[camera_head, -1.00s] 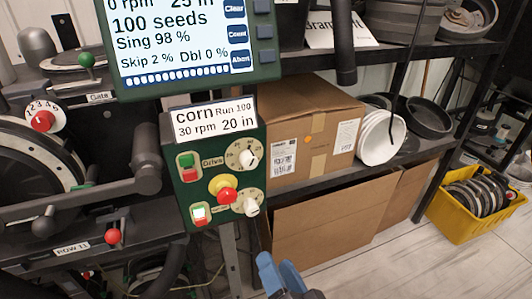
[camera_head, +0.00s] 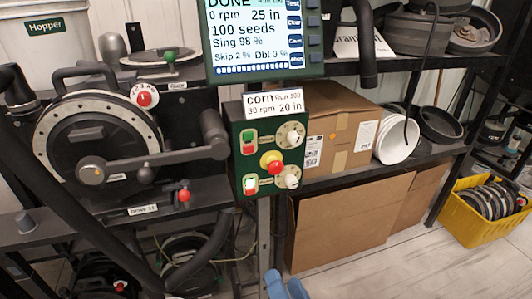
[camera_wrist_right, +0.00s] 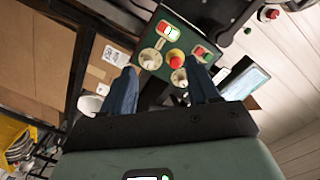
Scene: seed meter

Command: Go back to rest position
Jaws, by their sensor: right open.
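My right gripper (camera_head: 285,287) shows at the bottom edge of the head view as blue fingertips, below the control box and apart from it. In the right wrist view its two blue fingers (camera_wrist_right: 163,92) are spread and empty. The green control box (camera_head: 268,150) has a red and yellow stop button (camera_head: 270,162), white knobs and rocker switches. In the wrist view the control box (camera_wrist_right: 190,35) appears beyond the fingertips. My left gripper is in neither current view.
The seed meter stand with its round disc housing (camera_head: 97,140) stands at left. A display (camera_head: 265,38) is above the control box. Cardboard boxes (camera_head: 350,225) sit at right, and a yellow crate (camera_head: 487,210) stands on the floor. Open floor (camera_head: 430,270) lies at lower right.

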